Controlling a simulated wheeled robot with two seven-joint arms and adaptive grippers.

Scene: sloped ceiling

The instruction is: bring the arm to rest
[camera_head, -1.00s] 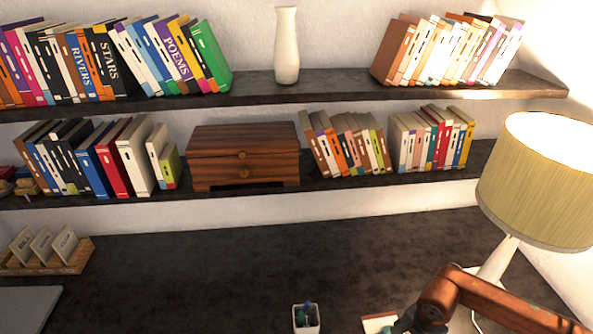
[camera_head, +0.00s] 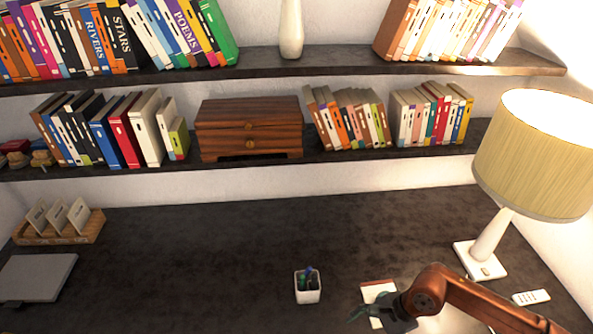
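My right arm comes in from the lower right in the head view, with brown links and a dark wrist. My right gripper (camera_head: 366,312) is at the bottom of the view, dark and pointing left, over or beside a small notepad (camera_head: 378,291) on the desk. Its fingers are small and dark, and I cannot tell whether they are open or shut. My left gripper and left arm are not in view.
A white pen cup (camera_head: 308,291) stands just left of the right gripper. A lamp (camera_head: 488,246) and a small white remote (camera_head: 531,297) are at the right. A closed laptop (camera_head: 38,277) and card tray (camera_head: 60,236) are at the left. The middle desk (camera_head: 220,250) is clear.

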